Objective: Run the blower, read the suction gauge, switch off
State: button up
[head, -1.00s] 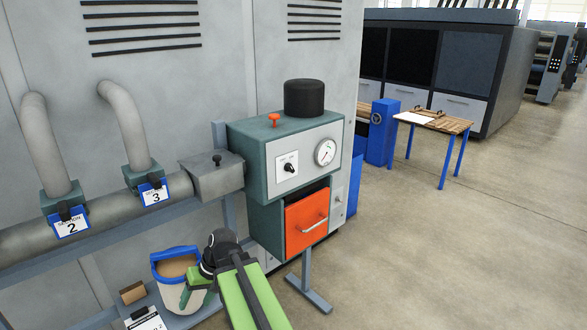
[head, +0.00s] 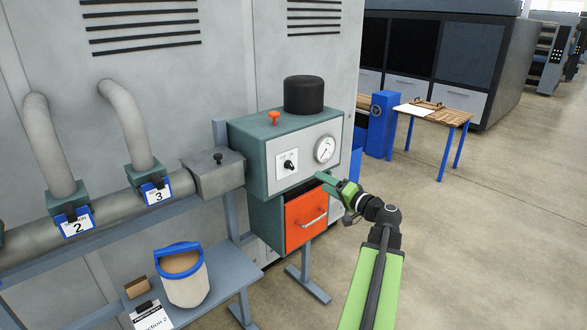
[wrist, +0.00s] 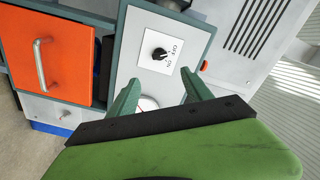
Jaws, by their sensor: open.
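The blower unit is a teal box (head: 245,150) with a pale front panel. On the panel are a black rotary knob (head: 288,164) on a white plate and a round white gauge (head: 325,149) to its right. The gauge's reading is too small to tell. In the wrist view the knob (wrist: 159,53) sits just beyond the fingertips, with OFF and ON printed beside it. The gauge (wrist: 147,103) there is mostly hidden behind my gripper. My gripper (wrist: 162,78) is open and empty, facing the panel without visible contact. In the head view it is below the gauge (head: 328,182).
A red button (head: 274,118) and black cylinder (head: 304,96) top the box. A bucket (head: 183,278) stands on the lower shelf. A small table (head: 440,117) is behind; the floor at right is clear.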

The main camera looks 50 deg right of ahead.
aim_at(293, 166)
jog(key=w, duration=1)
jog(key=w+d, duration=0.1)
jog(key=w, duration=0.4)
